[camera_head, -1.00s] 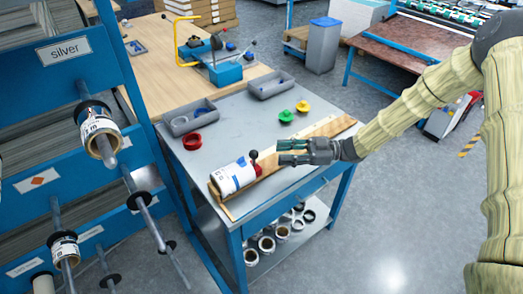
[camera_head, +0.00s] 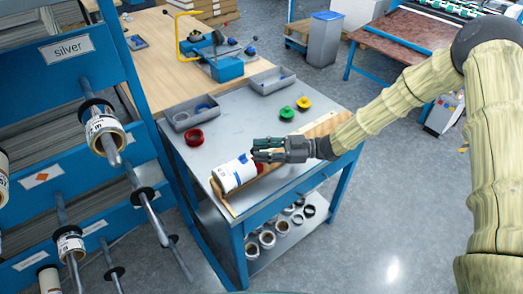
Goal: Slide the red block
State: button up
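A white roll (camera_head: 235,174) with blue print lies on a wooden board (camera_head: 325,126) along the table's front edge.
On the grey table (camera_head: 228,125) stand a red ring (camera_head: 194,136), a green spool (camera_head: 287,113), a yellow spool (camera_head: 303,103) and grey trays (camera_head: 271,82). A blue rack (camera_head: 70,90) with rolls on rods stands left. Several roll cores lie on the lower shelf.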

grip_shut()
jog(key=w+d+b, duration=0.2)
jog(key=w+d, duration=0.2)
jog(key=d, duration=0.2)
jog(key=w+d+b, duration=0.3)
jog(key=w+d, duration=0.2)
jog(key=d, duration=0.2)
jog(key=w+d+b, duration=0.2)
jog(key=w+d, duration=0.3)
jog(key=d, duration=0.1)
jog(key=shift+d+b, duration=0.2)
jog(key=shift+b, duration=0.1)
jog(key=shift+o, duration=1.5)
grip_release()
jog(key=shift+d, duration=0.1)
jog(key=d, duration=1.2)
jog(key=shift+w, duration=0.15)
